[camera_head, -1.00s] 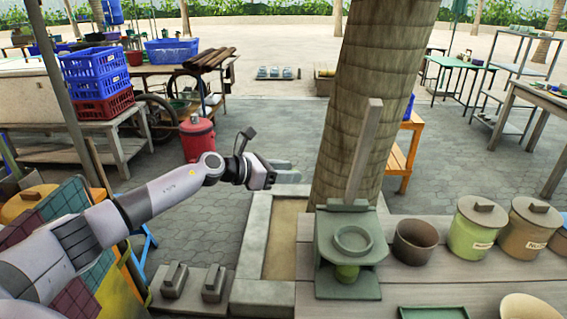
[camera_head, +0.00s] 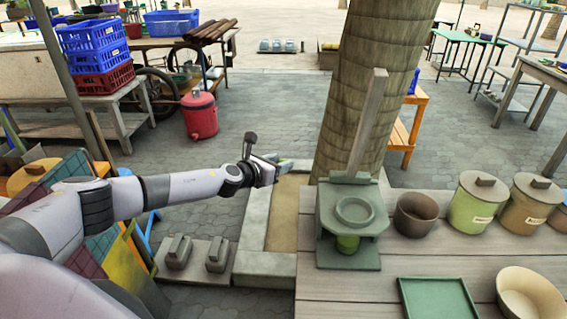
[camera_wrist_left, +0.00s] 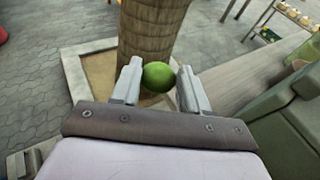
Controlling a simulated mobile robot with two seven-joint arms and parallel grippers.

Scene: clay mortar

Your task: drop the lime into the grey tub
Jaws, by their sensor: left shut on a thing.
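In the left wrist view, the lime (camera_wrist_left: 161,77) is a round green fruit between the two grey fingers of my left gripper (camera_wrist_left: 160,84). The gripper is shut on it. In the head view, my left gripper (camera_head: 285,166) is out in front of the tree trunk's left side, over the stone-edged planter; the lime cannot be made out there. A dark brown-grey pot (camera_head: 415,216) stands on the wooden table to the right of the gripper. I cannot tell whether it is the grey tub. My right gripper is not in view.
A green-grey press (camera_head: 349,220) with an upright bar stands on the wooden table (camera_head: 340,290), between my gripper and the pot. Lidded canisters (camera_head: 478,203), a green tray (camera_head: 437,298) and a tan bowl (camera_head: 527,295) are further right. The thick tree trunk (camera_head: 375,80) rises behind the press.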

